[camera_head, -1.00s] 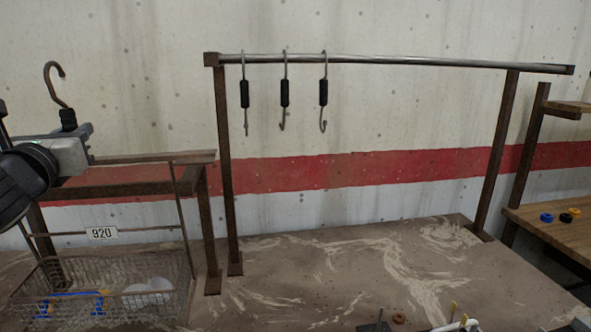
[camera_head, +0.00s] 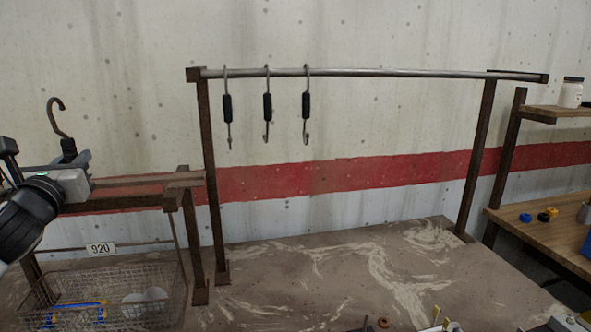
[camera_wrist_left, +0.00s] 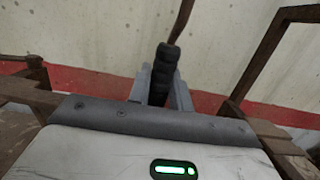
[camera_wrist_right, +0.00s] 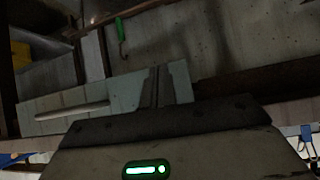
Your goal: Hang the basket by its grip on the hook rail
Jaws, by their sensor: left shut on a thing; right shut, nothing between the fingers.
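The wire basket (camera_head: 162,305) shows at the lower left of the head view, with a white 920 tag (camera_head: 100,249) and blue, yellow and white items inside. I cannot tell whether it touches the table. Above it is its black grip (camera_head: 69,148), topped by a brown hook (camera_head: 55,115). My left gripper (camera_head: 78,180) is shut on this black grip, which also shows between the fingers in the left wrist view (camera_wrist_left: 163,75). The hook rail (camera_head: 400,72) stands to the right, carrying three hooks with black sleeves (camera_head: 267,107). My right gripper (camera_wrist_right: 165,85) is shut and empty, in its wrist view only.
A low rusty frame (camera_head: 185,200) stands between the basket and the rail's left post (camera_head: 211,180). The table (camera_head: 320,270) under the rail is mostly clear, with small items at its front right edge. A wooden shelf (camera_head: 550,205) with small objects is at the right.

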